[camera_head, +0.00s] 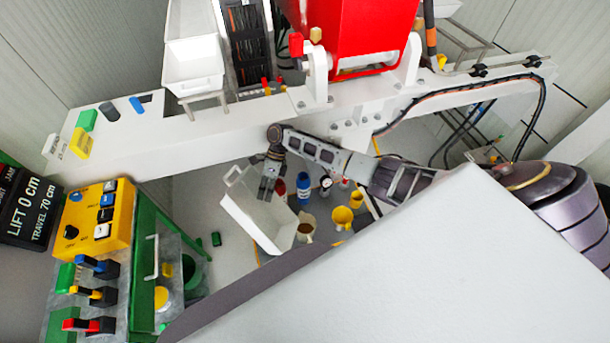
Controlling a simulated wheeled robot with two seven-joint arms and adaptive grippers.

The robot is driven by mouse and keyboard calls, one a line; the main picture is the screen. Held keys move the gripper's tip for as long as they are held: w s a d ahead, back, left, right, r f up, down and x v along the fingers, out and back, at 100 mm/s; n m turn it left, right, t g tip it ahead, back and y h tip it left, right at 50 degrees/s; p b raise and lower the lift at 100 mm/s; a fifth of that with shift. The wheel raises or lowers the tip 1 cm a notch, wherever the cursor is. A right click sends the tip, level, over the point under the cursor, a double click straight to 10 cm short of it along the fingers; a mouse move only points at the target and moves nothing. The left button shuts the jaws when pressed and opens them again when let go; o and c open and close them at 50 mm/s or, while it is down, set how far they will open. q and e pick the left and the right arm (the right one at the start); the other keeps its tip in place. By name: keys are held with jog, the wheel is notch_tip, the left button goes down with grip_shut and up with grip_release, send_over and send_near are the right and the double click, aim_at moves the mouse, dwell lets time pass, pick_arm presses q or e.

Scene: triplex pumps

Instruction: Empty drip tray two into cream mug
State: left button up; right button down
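A white drip tray (250,214) is tilted in the middle of the head view, with a handle at its upper left end. No number shows on it. My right gripper (267,188) reaches down at the tray's upper rim and appears shut on it; the fingertips are small and partly merge with the tray. The cream mug (305,232), with brownish contents or a dark inside, stands just right of the tray's lower end. Whether they touch is unclear. Any liquid in the tray cannot be made out. My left gripper is not in view.
A white beam (220,135) crosses above. Another white tray (193,64) sits at the upper left. A yellow control box (96,216) and levers stand at the left.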

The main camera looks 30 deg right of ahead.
aim_at(253, 195)
dwell(0.7)
